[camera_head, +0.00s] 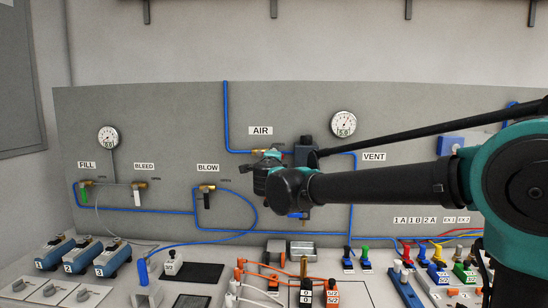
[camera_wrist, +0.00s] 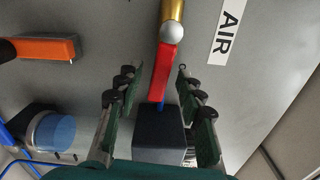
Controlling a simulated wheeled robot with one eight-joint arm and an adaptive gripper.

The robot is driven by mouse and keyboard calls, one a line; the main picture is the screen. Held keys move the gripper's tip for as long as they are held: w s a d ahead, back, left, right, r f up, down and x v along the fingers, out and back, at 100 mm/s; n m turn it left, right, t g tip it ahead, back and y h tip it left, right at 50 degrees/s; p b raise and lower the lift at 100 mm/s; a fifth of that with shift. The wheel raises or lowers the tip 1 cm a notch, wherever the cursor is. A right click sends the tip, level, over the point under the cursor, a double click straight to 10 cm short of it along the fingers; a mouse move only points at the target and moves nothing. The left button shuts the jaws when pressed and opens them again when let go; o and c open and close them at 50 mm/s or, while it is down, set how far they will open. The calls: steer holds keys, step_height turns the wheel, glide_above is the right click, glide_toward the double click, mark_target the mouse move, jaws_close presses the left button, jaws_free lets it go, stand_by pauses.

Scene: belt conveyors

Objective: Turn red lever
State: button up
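In the wrist view the red lever (camera_wrist: 167,70) extends from a silver knob on a brass valve (camera_wrist: 172,12). The AIR label (camera_wrist: 228,28) is to its right. My gripper (camera_wrist: 160,80) is open, with one finger on each side of the lever's lower part. Gaps show between both fingers and the lever, and the gripper holds nothing. In the head view my gripper (camera_head: 268,168) is at the panel just below the AIR label (camera_head: 260,131). The red lever cannot be made out there, as my gripper and arm cover that area.
A dark block (camera_wrist: 157,128) lies between the finger bases in the picture. Blue hose (camera_head: 227,115) runs along the panel. Switches, plugs and cables crowd the bench below (camera_head: 230,252).

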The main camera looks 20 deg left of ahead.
steer(key=v, duration=1)
steer(key=shift+s, duration=0.1)
steer(key=shift+f+m, duration=0.25)
steer(key=shift+m, duration=0.05)
steer(key=c, duration=0.5)
steer(key=shift+a+f+m+t, duration=0.15)
steer(key=shift+f+m+t, duration=0.15)
steer(key=shift+m, duration=0.2)
steer(key=shift+c, duration=1)
step_height(320, 180, down, 7)
steer(key=m+t, duration=0.1)
steer(key=m, duration=0.5)
steer(key=m+t, duration=0.1)
steer(key=m, duration=0.6)
steer(key=shift+f+m, duration=0.1)
steer(key=shift+m, duration=0.2)
jaws_close()
steer(key=w+a+r+m, duration=0.1)
steer(key=w+r+m, duration=0.2)
steer(key=w, duration=0.6)
steer(key=shift+w+r, duration=0.3)
steer(key=shift+r, duration=0.7)
